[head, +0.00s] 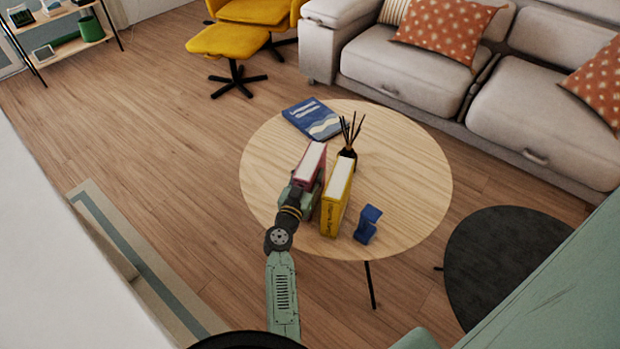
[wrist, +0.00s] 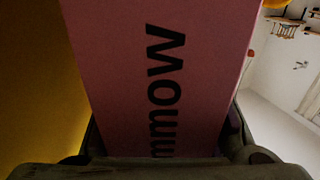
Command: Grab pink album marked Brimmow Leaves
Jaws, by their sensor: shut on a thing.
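The pink album (head: 311,163) stands upright on the round wooden table, its white page edges facing up. In the wrist view its pink spine (wrist: 160,75) fills the middle, with the dark letters "mmow" showing and the rest of the title hidden. My gripper (head: 302,186) is at the album's near end. In the wrist view my gripper (wrist: 165,160) has a finger at each side of the spine and is shut on the album. I cannot tell whether the album's base touches the table.
A yellow book (head: 335,212) stands upright close to the right of the album. A blue holder (head: 368,224), a dark reed diffuser (head: 348,150) and a flat blue book (head: 312,119) are also on the round table (head: 410,180). The table's left side is bare.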

